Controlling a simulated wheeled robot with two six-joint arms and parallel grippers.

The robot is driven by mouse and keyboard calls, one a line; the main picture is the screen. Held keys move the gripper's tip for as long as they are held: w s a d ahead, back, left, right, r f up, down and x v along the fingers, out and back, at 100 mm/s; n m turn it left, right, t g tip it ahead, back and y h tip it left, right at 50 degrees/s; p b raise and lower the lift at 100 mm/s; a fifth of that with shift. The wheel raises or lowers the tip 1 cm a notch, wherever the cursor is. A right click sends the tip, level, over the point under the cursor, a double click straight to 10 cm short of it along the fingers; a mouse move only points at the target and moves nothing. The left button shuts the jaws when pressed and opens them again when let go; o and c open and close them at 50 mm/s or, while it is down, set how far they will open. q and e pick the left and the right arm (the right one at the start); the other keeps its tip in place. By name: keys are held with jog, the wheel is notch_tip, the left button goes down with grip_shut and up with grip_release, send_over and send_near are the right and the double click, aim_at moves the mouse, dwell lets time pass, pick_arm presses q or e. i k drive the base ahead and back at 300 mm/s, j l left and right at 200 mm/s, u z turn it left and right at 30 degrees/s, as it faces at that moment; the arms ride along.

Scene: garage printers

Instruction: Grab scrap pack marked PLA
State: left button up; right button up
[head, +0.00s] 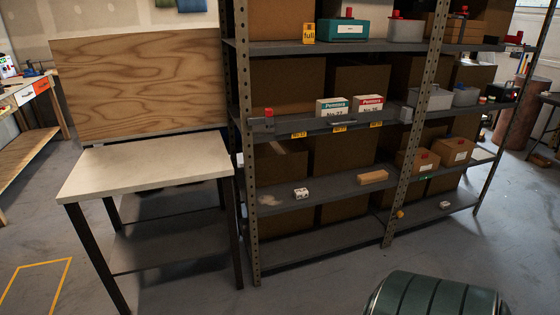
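No pack with a readable PLA mark can be made out. Two small white boxes with printed fronts, one with a teal band (331,107) and one with a red band (367,105), stand side by side on a middle shelf of the metal rack (283,126). Yellow tags hang on the shelf edge below them. Brown boxes with red marks, one at left (416,163) and one at right (455,152), sit on a lower shelf at right. A small white block (301,193) and a tan block (373,177) lie on a lower shelf. Neither gripper is in view.
A pale-topped table (150,162) with dark legs stands left of the rack and is bare. A wooden panel (140,82) rises behind it. A dark green ribbed round object (437,297) is at the bottom right. Floor is free in front of the rack.

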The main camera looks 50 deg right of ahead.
aim_at(302, 194)
jog(key=z, duration=1.85)
jog(key=i+l+u, duration=0.1)
jog(key=u, duration=0.45)
jog(key=i+l+u, duration=0.25)
jog(key=i+l, duration=0.15)
jog(key=l, duration=0.25)
jog(key=i+l+u, duration=0.15)
jog(key=l, duration=0.2)
jog(key=i+l+u, duration=0.15)
jog(key=l, duration=0.25)
jog(key=i+l+u, duration=0.1)
jog(key=l, duration=0.3)
jog(key=i+l+u, duration=0.15)
jog(key=l, duration=0.25)
